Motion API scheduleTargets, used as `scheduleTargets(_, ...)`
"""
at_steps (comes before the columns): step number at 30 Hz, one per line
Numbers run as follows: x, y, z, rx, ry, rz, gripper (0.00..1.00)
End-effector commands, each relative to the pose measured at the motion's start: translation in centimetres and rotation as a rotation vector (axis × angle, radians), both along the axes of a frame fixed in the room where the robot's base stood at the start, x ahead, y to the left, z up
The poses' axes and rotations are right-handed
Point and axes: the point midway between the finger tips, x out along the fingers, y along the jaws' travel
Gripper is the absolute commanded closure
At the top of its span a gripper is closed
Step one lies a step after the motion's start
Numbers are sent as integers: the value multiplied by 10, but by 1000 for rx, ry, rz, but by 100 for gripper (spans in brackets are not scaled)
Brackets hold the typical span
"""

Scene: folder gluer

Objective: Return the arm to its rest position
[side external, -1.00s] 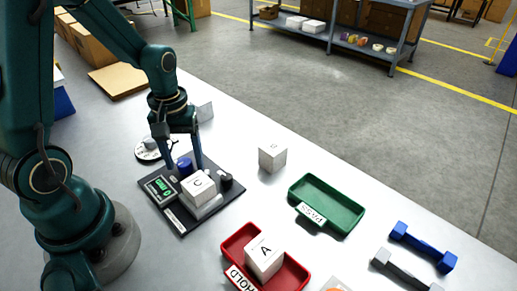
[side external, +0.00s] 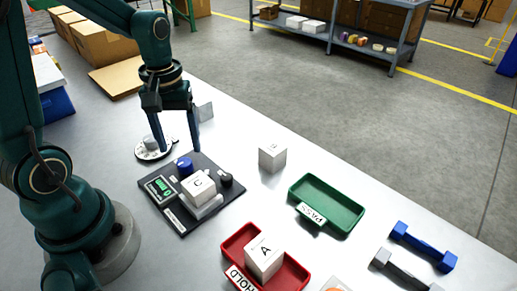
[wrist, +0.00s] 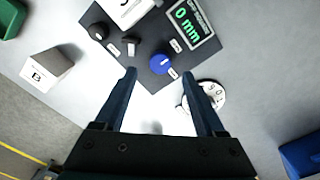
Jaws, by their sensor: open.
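My gripper (side external: 178,137) is open and empty, above the table behind the black test device. It also shows in the wrist view (wrist: 163,75), with its fingers spread and nothing between them. The black device (side external: 176,219) has a blue knob (side external: 184,165), a black knob (side external: 225,179) and a green display (side external: 161,187) that reads "0 mm" in the wrist view. The white box C (side external: 198,187) sits on the device. White box A (side external: 264,257) is in the red HOLD tray (side external: 296,277). White box B (wrist: 47,69) stands alone on the table and also shows in the side view (side external: 272,157).
The green PASS tray (side external: 347,210) is empty. A round white dial (side external: 152,150) lies close to my gripper. A blue and a grey bar-shaped tool (side external: 423,247) lie at the right. Cardboard boxes (side external: 104,32) and a blue bin (side external: 56,103) are at the far left.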

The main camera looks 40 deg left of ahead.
Motion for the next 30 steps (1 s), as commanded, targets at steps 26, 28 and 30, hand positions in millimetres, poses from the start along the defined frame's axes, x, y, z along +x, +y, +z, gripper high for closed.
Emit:
scheduleTargets(26, -37, -77, 95, 159, -462, -585, 28)
scheduleTargets(28, -45, -81, 96, 173, -486, -648, 28)
scheduleTargets(30, -52, -83, 95, 185, -493, -702, 28)
